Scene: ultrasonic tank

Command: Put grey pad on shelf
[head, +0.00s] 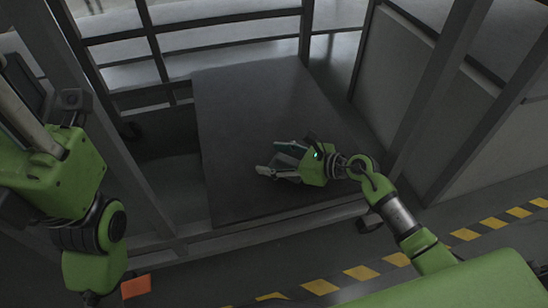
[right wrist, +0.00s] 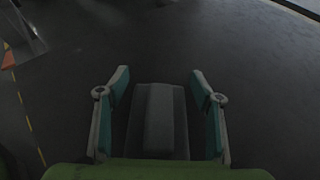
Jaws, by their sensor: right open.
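The grey pad (right wrist: 158,122) is a small grey block between the two fingers of my open right gripper (right wrist: 160,112). A narrow dark gap shows between the pad and each finger. In the head view the right gripper (head: 273,158) is low over the front of the dark grey shelf (head: 245,100). The pad mostly blends in with the fingers there. The shelf surface also shows in the right wrist view (right wrist: 170,40). My left gripper (head: 25,110) is at the left edge of the head view, cut off and dark, so its jaws are unclear.
Metal frame posts (head: 440,90) stand right of the shelf, and rails (head: 190,25) run behind it. Yellow and black floor tape (head: 360,272) runs along the front. A small orange piece (head: 136,287) shows at the lower left. The rest of the shelf top is clear.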

